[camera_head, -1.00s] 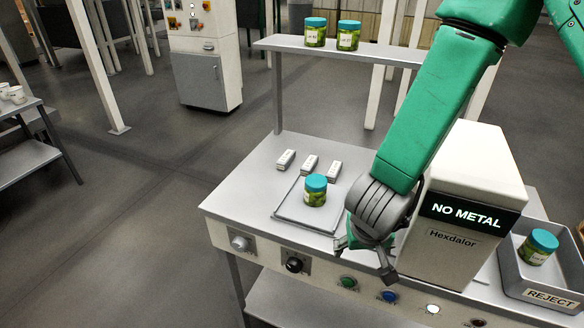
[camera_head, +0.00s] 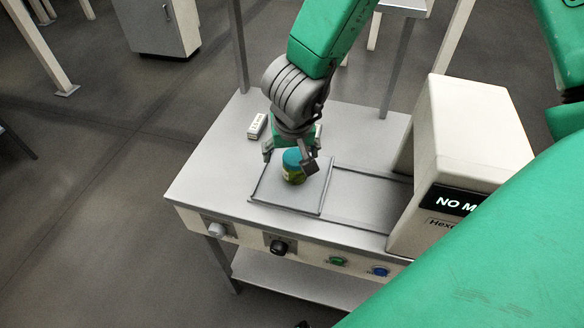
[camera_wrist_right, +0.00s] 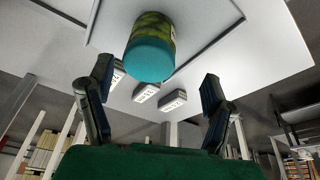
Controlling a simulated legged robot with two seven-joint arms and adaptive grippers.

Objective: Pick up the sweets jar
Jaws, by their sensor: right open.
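The sweets jar (camera_head: 293,168) has a teal lid and green contents and stands upright on the grey tray (camera_head: 262,190) on the bench. It also shows in the right wrist view (camera_wrist_right: 151,50), with its lid towards the camera. My right gripper (camera_head: 291,160) is at the jar from above and behind, its fingers spread on either side of the lid. In the wrist view the open right gripper (camera_wrist_right: 158,98) has its fingers apart, and the jar lies just beyond the tips, between their lines. The right gripper is empty. My left gripper is not in view.
The metal detector (camera_head: 462,150) stands right of the tray. A small white block (camera_head: 257,126) lies behind the tray; several show in the wrist view (camera_wrist_right: 146,92). Knobs and buttons (camera_head: 337,261) line the bench front. Bare bench (camera_head: 205,178) lies left of the tray.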

